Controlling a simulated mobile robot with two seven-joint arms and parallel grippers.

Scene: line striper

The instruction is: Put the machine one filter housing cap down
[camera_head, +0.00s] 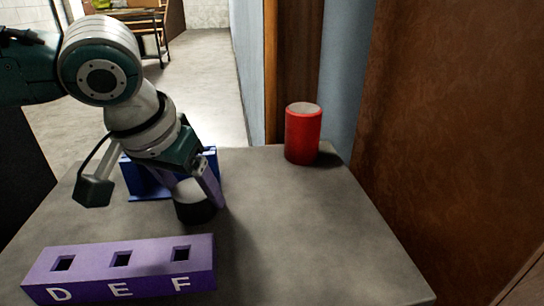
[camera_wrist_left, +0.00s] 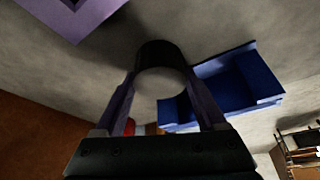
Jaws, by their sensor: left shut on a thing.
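The filter housing cap (camera_head: 194,211) is a short black cylinder with a pale grey top face. It is between the fingers of my left gripper (camera_head: 197,193), which is shut on it, over the grey table in front of the blue holder. In the left wrist view the cap (camera_wrist_left: 160,52) sits between the two purple fingertips (camera_wrist_left: 161,78), its pale face towards the camera. The cap is at or just above the tabletop; I cannot tell whether it touches. My right gripper is not in view.
A purple block (camera_head: 150,249) with three square holes marked D, E, F lies at the table's front left. The blue holder (camera_head: 148,188) stands behind the cap. A red cylinder (camera_head: 302,137) stands at the back right. The right part of the grey table (camera_head: 310,235) is clear.

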